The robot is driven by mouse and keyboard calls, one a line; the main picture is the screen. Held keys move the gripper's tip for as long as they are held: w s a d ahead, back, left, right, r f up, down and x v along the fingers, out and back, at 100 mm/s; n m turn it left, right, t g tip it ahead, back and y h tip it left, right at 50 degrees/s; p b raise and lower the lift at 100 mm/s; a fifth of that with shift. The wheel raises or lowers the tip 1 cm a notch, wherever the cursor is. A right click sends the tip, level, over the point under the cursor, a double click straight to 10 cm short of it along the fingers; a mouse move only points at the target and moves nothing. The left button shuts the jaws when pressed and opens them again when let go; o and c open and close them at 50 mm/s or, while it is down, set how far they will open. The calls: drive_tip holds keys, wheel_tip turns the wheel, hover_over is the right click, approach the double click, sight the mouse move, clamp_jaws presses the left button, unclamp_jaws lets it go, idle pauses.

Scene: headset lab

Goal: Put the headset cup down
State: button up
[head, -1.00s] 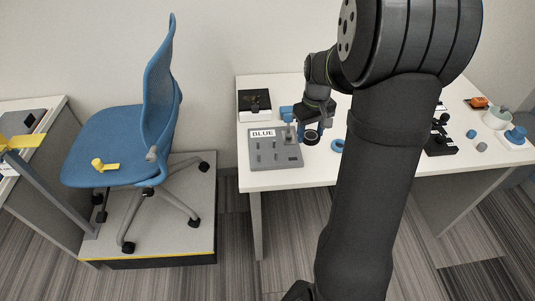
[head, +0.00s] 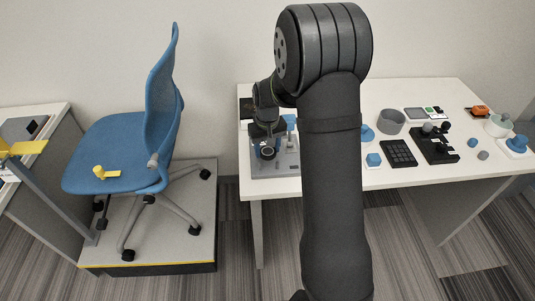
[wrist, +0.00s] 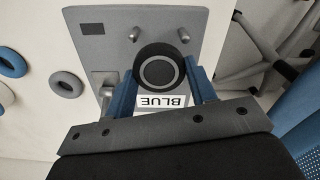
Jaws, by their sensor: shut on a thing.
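The headset cup, a round black ring with a grey centre, shows in the wrist view (wrist: 160,72) and small in the head view (head: 268,153). My gripper (wrist: 160,80) is shut on it, with one blue finger on each side. In the head view my gripper (head: 267,146) is over the grey pegged board (head: 288,169) at the table's left end. The board also shows in the wrist view (wrist: 100,47), under the cup, with a BLUE label (wrist: 161,101) and bare pegs beyond. I cannot tell whether the cup touches the board.
Blue and grey rings (wrist: 67,84) lie beside the board in the wrist view. The white table (head: 440,91) holds a grey bowl (head: 391,121), a black keypad (head: 398,153) and other items rightward. A blue chair (head: 110,155) stands left of the table.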

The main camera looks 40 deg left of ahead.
sight(268, 151)
drive_tip(key=shift+f, duration=1.45)
drive_tip(key=shift+f, duration=0.1)
drive_tip(key=o, duration=1)
wheel_tip(268, 151, up, 12)
wheel_tip(268, 151, down, 12)
drive_tip(key=shift+f, duration=0.15)
drive_tip(key=shift+r, duration=2.15)
